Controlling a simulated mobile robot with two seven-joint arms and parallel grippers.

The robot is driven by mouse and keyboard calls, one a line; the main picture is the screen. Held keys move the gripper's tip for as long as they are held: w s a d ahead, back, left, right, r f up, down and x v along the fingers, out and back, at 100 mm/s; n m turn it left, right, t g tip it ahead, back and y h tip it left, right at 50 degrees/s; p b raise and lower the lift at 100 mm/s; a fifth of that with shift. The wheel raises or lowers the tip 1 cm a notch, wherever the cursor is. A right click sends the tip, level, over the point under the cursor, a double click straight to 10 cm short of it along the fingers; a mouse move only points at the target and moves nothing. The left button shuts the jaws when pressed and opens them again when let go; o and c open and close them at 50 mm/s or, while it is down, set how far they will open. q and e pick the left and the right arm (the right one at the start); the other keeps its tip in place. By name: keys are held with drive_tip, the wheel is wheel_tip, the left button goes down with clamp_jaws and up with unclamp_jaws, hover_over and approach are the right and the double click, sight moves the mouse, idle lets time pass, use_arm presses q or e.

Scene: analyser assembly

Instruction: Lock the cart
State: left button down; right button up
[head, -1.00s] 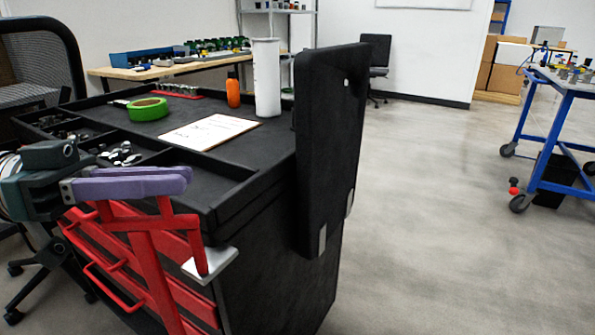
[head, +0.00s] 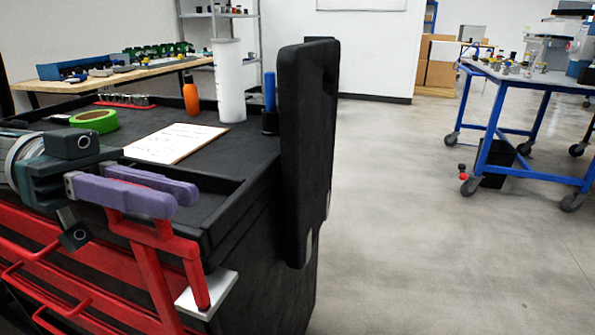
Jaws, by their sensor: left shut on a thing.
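The cart (head: 245,153) is a black-topped cabinet with red drawer fronts (head: 85,262) at the left of the head view. A red bar frame (head: 152,272) stands at its near corner, with a short arm beside a silver plate (head: 207,293). My left gripper (head: 186,199), with purple fingers, is shut on the top of this red bar frame at the height of the cart's top edge. The fingers hide part of the bar. I cannot tell whether the lock is engaged. My right gripper is not in view.
A tall black panel (head: 308,150) stands at the cart's right end. On the cart are a clipboard (head: 175,142), green tape (head: 95,121), an orange bottle (head: 191,97) and a white cylinder (head: 229,82). A blue-framed wheeled table (head: 484,135) stands right; the floor between is clear.

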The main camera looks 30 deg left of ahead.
use_arm(q)
drive_tip(key=shift+f, duration=0.1)
idle(0.3)
drive_tip(key=c, duration=0.9)
unclamp_jaws()
drive_tip(key=a+b, duration=0.1)
drive_tip(key=a, duration=0.2)
drive_tip(key=a+b, duration=0.2)
drive_tip(key=a, duration=0.1)
drive_tip(key=s+a+b, duration=0.1)
drive_tip(key=a, duration=0.2)
drive_tip(key=shift+s+a, duration=0.1)
drive_tip(key=shift+a, duration=0.3)
